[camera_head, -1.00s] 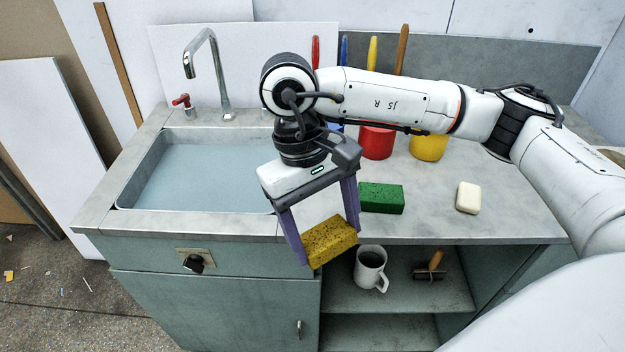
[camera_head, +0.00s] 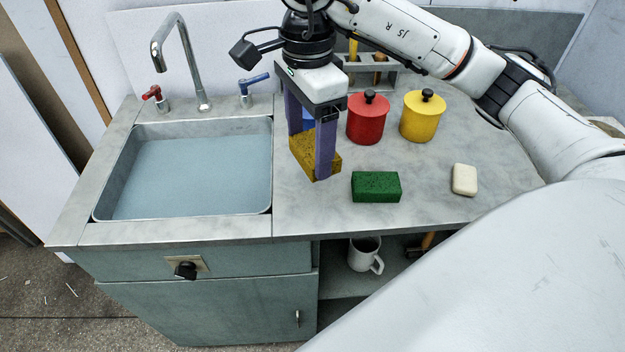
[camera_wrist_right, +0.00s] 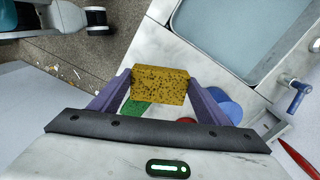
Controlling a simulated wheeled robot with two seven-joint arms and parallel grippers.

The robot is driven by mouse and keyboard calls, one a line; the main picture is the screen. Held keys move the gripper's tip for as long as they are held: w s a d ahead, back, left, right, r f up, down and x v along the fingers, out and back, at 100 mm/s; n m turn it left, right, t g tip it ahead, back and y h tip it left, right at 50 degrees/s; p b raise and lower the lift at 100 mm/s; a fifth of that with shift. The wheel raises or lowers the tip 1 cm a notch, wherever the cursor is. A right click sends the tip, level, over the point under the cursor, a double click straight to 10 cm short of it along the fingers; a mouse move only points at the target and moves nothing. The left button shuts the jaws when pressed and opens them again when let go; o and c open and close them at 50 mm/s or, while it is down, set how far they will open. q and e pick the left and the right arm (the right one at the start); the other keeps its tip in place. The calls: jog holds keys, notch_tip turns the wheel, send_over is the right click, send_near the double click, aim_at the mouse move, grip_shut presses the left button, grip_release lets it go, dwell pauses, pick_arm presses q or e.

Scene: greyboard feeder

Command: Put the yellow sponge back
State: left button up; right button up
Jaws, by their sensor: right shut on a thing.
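The yellow sponge (camera_head: 318,159) is between the two purple fingers of my right gripper (camera_head: 308,150), above the counter just right of the sink. My right gripper is shut on it. The sponge also shows in the right wrist view (camera_wrist_right: 160,86), gripped at both ends. A green sponge (camera_head: 376,187) lies on the counter to the right of and nearer than the yellow one. I cannot tell whether the yellow sponge touches the counter. My left gripper is not in view.
A sink (camera_head: 193,217) with a tap (camera_head: 190,62) is on the left. A red pot (camera_head: 368,119) and a yellow pot (camera_head: 423,116) stand behind the green sponge. A soap bar (camera_head: 464,180) lies at the right. A mug (camera_head: 364,255) is on the shelf below.

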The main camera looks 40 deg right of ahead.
notch_tip(320, 180, down, 5)
jog(key=shift+r, duration=0.1)
jog(key=shift+f, duration=2.45)
jog(key=o, duration=1)
jog(key=shift+c, duration=0.2)
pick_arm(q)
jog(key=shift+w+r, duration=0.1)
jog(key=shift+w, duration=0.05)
pick_arm(e)
jog(key=shift+r, duration=0.4)
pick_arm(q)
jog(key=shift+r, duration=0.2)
pick_arm(e)
notch_tip(320, 180, up, 12)
jog(key=shift+f, duration=0.2)
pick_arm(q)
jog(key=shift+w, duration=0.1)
